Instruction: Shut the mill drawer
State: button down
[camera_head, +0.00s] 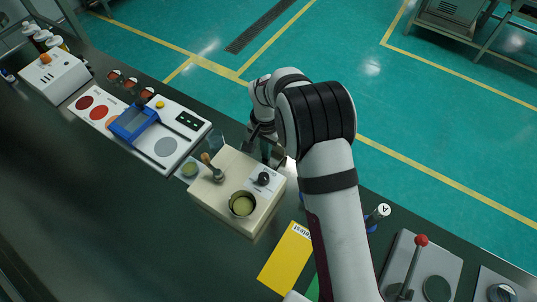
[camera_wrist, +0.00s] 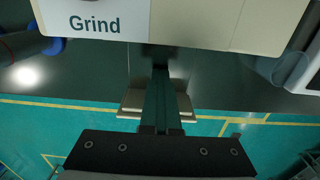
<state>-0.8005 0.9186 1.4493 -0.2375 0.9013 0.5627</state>
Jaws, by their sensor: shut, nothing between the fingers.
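The mill (camera_head: 225,200) is a cream box on the dark bench, with a black knob and a round cup on top. In the wrist view the mill (camera_wrist: 190,20) fills the top edge, with a "Grind" label. My gripper (camera_head: 264,150) is at the mill's far side, pointing down, partly hidden by my arm. In the wrist view my gripper (camera_wrist: 160,68) is shut and empty, its fingertips near the mill's lower edge. Pale pieces (camera_wrist: 131,103) show on both sides of the fingers, perhaps the drawer. The fingers hide the middle, so I cannot tell how far it is open.
A white device with a blue frame (camera_head: 130,122) is farther left. A yellow card (camera_head: 287,258) and a red-knobbed lever device (camera_head: 420,262) lie to the right. The bench's far edge is near my gripper.

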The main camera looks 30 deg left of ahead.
jog(key=shift+s, duration=0.75)
jog(key=shift+s, duration=0.1)
